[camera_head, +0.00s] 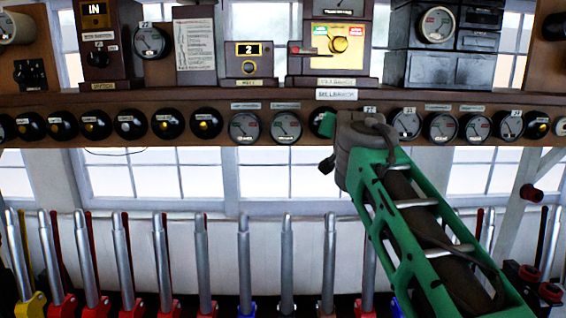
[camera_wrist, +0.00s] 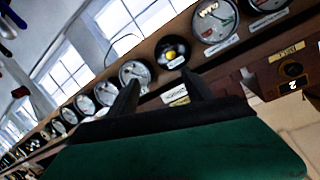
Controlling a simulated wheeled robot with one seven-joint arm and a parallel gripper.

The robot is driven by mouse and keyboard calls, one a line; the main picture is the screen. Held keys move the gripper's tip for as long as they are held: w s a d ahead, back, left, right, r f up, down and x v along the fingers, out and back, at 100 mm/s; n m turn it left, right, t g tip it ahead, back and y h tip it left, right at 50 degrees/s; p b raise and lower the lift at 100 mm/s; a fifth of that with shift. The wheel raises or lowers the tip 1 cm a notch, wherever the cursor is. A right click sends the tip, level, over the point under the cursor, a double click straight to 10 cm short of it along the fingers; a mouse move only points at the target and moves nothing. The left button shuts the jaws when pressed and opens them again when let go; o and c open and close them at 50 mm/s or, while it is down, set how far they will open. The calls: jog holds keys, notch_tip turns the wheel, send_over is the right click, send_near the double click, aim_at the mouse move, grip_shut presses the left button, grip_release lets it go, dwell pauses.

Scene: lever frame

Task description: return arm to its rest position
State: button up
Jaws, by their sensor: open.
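My green arm (camera_head: 410,215) reaches up from the lower right in the head view. Its dark wrist end (camera_head: 360,145) is raised in front of the gauge row under the shelf and covers part of it. The fingers cannot be made out clearly there. In the wrist view my gripper (camera_wrist: 158,78) shows two dark fingers spread apart with nothing between them. A round black indicator with a yellow centre (camera_wrist: 171,52) and a white-faced gauge (camera_wrist: 134,74) show beyond the fingertips. I cannot tell how far the fingers are from the shelf.
A wooden shelf (camera_head: 230,98) carries instrument boxes, including one with a yellow panel (camera_head: 338,46). Below stands a row of several silver levers (camera_head: 244,265) with coloured bases. Black fittings with red tops (camera_head: 550,292) sit at the lower right, near my arm. Windows (camera_head: 150,175) are behind.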

jog(key=s+f+n+g+y, duration=0.1)
jog(key=s+f+g, duration=0.4)
jog(key=s+f, duration=1.1)
jog(key=s+f+n+g+y, duration=0.1)
jog(key=s+f+n+g, duration=0.3)
jog(key=s+f, duration=1.3)
notch_tip(320, 180, down, 6)
jog(key=shift+s+f+g, duration=0.25)
jog(key=shift+s+g, duration=0.05)
jog(key=shift+g, duration=0.9)
jog(key=shift+c, duration=0.3)
